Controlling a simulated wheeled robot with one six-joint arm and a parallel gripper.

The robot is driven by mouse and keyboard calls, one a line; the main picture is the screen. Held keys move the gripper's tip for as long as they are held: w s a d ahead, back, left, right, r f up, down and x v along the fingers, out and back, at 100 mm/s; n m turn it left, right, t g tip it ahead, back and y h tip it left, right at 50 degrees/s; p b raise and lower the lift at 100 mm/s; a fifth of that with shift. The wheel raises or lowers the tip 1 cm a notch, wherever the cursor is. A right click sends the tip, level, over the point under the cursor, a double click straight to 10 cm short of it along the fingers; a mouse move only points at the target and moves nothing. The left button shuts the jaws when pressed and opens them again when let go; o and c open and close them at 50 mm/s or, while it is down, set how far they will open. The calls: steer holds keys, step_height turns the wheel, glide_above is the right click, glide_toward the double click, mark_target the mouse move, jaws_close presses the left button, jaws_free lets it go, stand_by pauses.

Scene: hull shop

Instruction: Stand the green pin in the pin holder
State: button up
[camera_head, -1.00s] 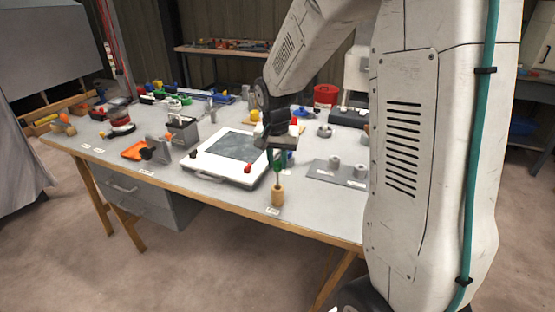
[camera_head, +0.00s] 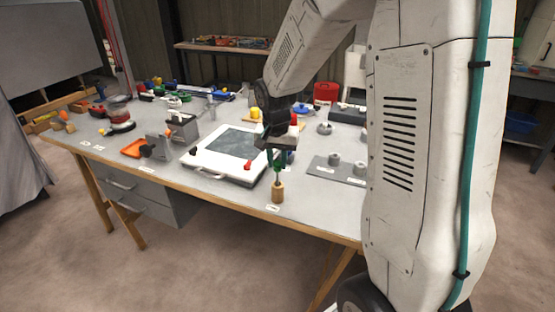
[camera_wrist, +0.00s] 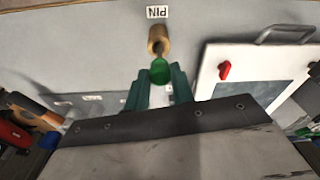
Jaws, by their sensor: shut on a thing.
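My gripper (camera_head: 280,158) is shut on the green pin (camera_head: 277,172) and points down near the table's front edge. In the wrist view the green pin (camera_wrist: 160,72) shows between the two teal fingertips (camera_wrist: 160,84). The pin holder (camera_head: 277,192) is a small upright wooden cylinder on the table, directly below the pin in the head view. In the wrist view the holder (camera_wrist: 158,36) shows just beyond the pin's end. The pin's lower end looks at or just above the holder's top; I cannot tell whether it is inside.
A PIN label (camera_wrist: 157,12) lies in front of the holder. A white framed panel (camera_head: 212,168) with a red knob lies to the left. A grey plate (camera_head: 322,172) with two round pieces lies to the right. The tabletop around the holder is clear.

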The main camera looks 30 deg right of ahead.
mark_target(277, 169)
steer(key=shift+f, duration=2.55)
stand_by(0.7)
steer(key=o, duration=1.5)
steer(key=shift+c, duration=0.2)
steer(key=shift+r, duration=0.1)
steer(key=shift+r, duration=3.9)
